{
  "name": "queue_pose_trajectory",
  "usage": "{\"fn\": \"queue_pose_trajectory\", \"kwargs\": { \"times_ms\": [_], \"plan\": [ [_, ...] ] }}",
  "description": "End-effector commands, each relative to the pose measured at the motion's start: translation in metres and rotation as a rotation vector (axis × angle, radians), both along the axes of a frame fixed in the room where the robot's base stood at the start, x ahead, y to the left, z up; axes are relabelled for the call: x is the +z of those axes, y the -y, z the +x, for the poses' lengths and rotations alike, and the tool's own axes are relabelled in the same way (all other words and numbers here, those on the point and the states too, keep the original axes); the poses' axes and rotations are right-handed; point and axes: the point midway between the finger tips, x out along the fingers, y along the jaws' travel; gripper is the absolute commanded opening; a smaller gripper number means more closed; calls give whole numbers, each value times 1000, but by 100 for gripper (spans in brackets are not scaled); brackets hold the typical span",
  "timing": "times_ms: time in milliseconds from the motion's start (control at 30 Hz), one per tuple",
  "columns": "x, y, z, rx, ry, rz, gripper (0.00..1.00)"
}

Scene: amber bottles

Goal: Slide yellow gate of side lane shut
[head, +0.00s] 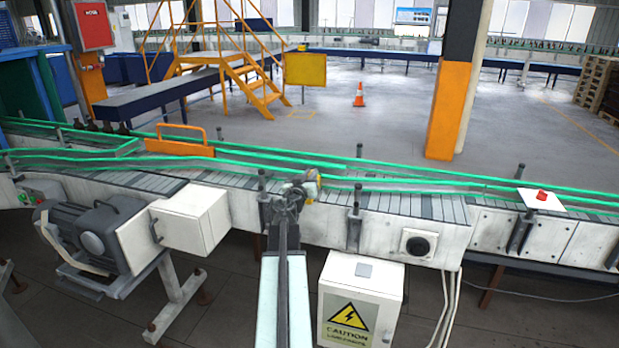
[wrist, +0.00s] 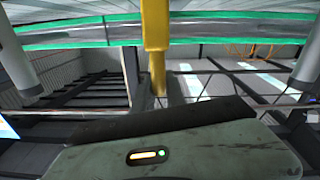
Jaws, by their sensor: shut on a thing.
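My gripper (head: 308,183) is at the near green rail of the conveyor, in the middle of the head view. It is shut on a yellow bar (head: 313,190), mostly hidden behind it. In the wrist view this yellow bar (wrist: 156,40) stands upright in front of my gripper and crosses the green rail. An orange-yellow panel with a handle (head: 180,145) stands at the conveyor to the left, apart from my gripper. I cannot tell whether bar and panel are joined. The jaw tips are not clear in the wrist view.
A few dark bottles (head: 107,127) stand in the left lane. Green guide rails (head: 420,187) run along the conveyor. A motor (head: 92,240) and a caution box (head: 360,300) are on the near side. A red button on a white plate (head: 541,197) is at the right.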

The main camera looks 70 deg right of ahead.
Motion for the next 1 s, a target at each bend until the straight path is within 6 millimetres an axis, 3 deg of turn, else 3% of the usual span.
{"fn": "queue_pose_trajectory", "kwargs": {
  "times_ms": [200,300,567,600,633,1000],
  "plan": [
    [1,48,2,-4,-3,-2,0],
    [1,58,2,-3,-3,-2,0],
    [1,57,1,-3,-4,-2,0],
    [1,57,1,-3,-4,-2,27],
    [1,57,1,-3,-3,-2,36],
    [1,54,1,-2,-2,-1,36]
  ]
}}
